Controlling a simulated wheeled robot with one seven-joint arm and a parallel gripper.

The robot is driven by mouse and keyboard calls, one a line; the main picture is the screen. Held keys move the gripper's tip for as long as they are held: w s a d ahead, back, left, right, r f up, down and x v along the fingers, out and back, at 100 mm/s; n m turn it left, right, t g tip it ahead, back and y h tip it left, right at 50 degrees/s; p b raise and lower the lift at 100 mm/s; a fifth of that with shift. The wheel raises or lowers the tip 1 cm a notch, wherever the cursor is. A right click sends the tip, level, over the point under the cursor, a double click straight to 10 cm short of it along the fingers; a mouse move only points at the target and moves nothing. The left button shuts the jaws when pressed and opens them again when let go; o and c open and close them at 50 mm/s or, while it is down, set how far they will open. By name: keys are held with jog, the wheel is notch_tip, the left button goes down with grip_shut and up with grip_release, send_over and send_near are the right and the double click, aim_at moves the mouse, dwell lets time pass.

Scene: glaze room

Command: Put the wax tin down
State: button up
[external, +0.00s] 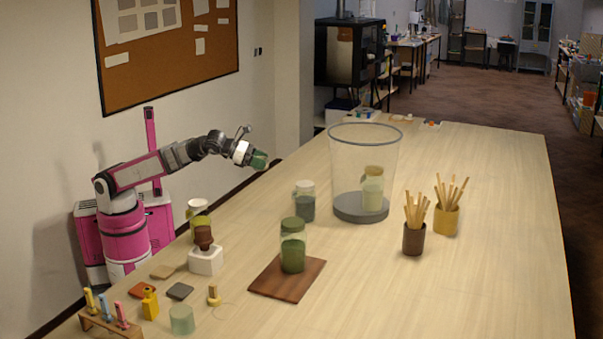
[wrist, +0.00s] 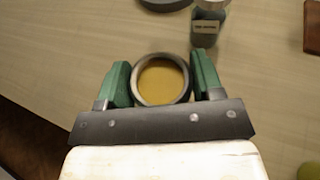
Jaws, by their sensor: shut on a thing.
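The wax tin (wrist: 162,81) is a round, dark-rimmed tin with a yellow face, seen in the wrist view. My gripper (wrist: 162,78) is shut on it, with one green finger on each side. In the external view my gripper (external: 259,160) is raised near the left edge of the long table. The tin is not clearly visible there, so its height above the wood is hard to judge.
The pale wooden table (external: 480,270) has free room along its right side. A clear cylinder (external: 345,150) holding a jar stands beyond my gripper. A grey-blue jar (external: 305,206), a green jar (external: 293,250) on a brown board (external: 270,280) and a white block (external: 206,261) stand nearer.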

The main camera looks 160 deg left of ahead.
jog(key=f, duration=0.4)
jog(key=shift+w+a, duration=0.1)
jog(key=shift+w, duration=0.1)
send_over(264, 223)
notch_tip(264, 223, down, 7)
jog(key=shift+s+f, duration=0.1)
jog(key=shift+f, duration=2)
jog(key=o, duration=1.1)
jog(key=shift+f, duration=0.1)
jog(key=v, duration=1.2)
jog(key=shift+r, duration=0.2)
